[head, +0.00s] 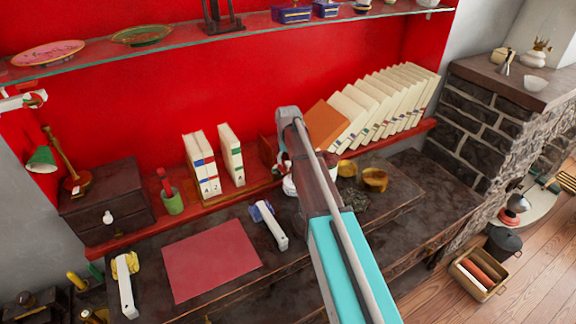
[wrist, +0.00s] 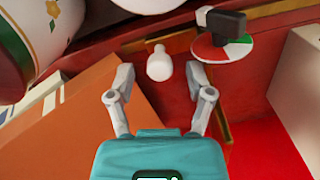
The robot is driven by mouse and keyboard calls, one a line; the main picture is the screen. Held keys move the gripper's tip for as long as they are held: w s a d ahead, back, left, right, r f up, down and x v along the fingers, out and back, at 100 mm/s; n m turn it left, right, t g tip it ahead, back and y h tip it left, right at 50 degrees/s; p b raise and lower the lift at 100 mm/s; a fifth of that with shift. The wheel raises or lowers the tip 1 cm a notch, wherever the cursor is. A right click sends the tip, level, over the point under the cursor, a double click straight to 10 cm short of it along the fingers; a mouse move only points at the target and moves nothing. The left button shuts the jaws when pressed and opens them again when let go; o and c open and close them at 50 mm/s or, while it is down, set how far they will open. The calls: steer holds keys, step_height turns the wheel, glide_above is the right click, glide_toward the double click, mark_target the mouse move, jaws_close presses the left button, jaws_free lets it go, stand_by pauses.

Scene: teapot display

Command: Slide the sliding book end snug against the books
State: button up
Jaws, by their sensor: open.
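Several cream books (head: 392,100) lean in a row on the right of the red shelf. An orange panel (head: 325,123) leans at their left end and fills the left of the wrist view (wrist: 85,130). I cannot tell whether it is a book or part of the book end. A reddish-brown piece (head: 267,149) stands left of it, partly behind my arm, and may be the sliding book end. My gripper (wrist: 159,76) is open in the wrist view, with a white knob (wrist: 159,63) showing between its fingertips. Contact cannot be told. In the head view my arm hides the fingers.
White binders (head: 204,163) stand left on the shelf. A white block face (wrist: 300,90) shows at the wrist view's right edge. A patterned white vessel (wrist: 35,45) and a coloured disc (wrist: 222,47) are close to the gripper. Brown cups (head: 374,179) sit below the books.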

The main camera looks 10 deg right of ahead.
steer(key=shift+f, duration=0.2)
jaws_close()
stand_by(0.4)
